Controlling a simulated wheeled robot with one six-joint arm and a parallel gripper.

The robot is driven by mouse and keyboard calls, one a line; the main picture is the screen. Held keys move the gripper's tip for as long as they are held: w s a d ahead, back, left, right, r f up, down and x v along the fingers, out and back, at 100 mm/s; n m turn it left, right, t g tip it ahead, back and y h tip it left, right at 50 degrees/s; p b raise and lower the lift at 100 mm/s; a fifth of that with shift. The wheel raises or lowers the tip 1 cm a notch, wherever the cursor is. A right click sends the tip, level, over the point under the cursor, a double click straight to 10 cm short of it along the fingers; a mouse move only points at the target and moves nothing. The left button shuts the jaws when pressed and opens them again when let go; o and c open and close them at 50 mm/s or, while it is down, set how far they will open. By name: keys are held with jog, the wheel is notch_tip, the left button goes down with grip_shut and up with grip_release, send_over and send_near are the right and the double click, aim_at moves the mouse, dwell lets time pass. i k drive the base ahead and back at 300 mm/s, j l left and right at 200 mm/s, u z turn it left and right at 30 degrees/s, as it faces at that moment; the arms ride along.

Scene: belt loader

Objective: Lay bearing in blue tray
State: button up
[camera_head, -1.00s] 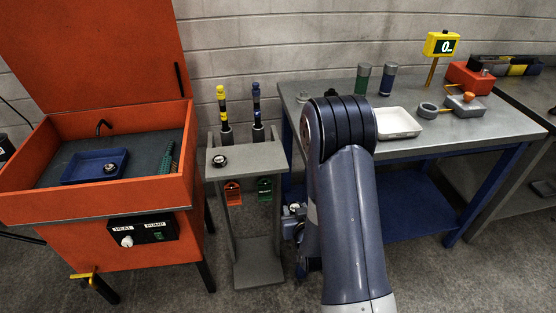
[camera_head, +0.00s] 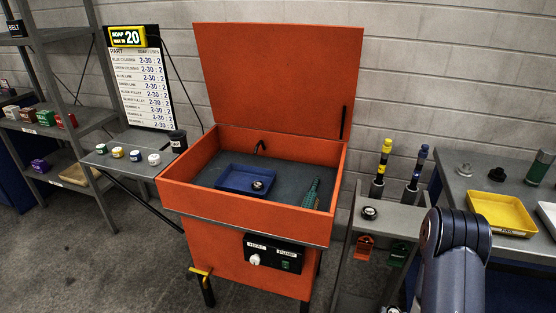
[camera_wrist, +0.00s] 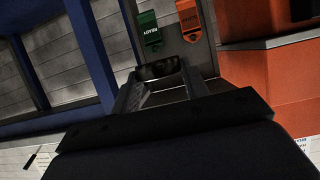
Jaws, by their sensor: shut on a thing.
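The blue tray (camera_head: 231,180) lies inside the open orange washer cabinet (camera_head: 245,214). The gripper is outside the cabinet, apart from the tray. In the head view my arm is at the lower right and hides the gripper.
A grey stand (camera_head: 404,216) right of the cabinet holds a dark ring (camera_head: 369,213) and two upright tools. The cabinet's lid (camera_head: 275,75) is raised and its front wall stands before the tray. A bench with a yellow tray (camera_head: 502,214) is at the right. A green brush-like thing (camera_head: 311,193) lies in the cabinet.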

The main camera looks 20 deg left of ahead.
aim_at(235, 182)
jog(key=j, duration=0.5)
jog(key=j+z, duration=0.1)
jog(key=j, duration=0.45)
jog(key=k+j, duration=0.15)
jog(key=j, duration=0.35)
jog(key=j+z, duration=0.1)
jog(key=j, duration=0.45)
jog(key=k+j, duration=0.1)
jog(key=j, duration=0.4)
jog(key=k+j+z, duration=0.1)
jog(key=j, duration=0.9)
jog(key=k+j+z, duration=0.1)
jog(key=j, duration=0.4)
jog(key=k+j, duration=0.05)
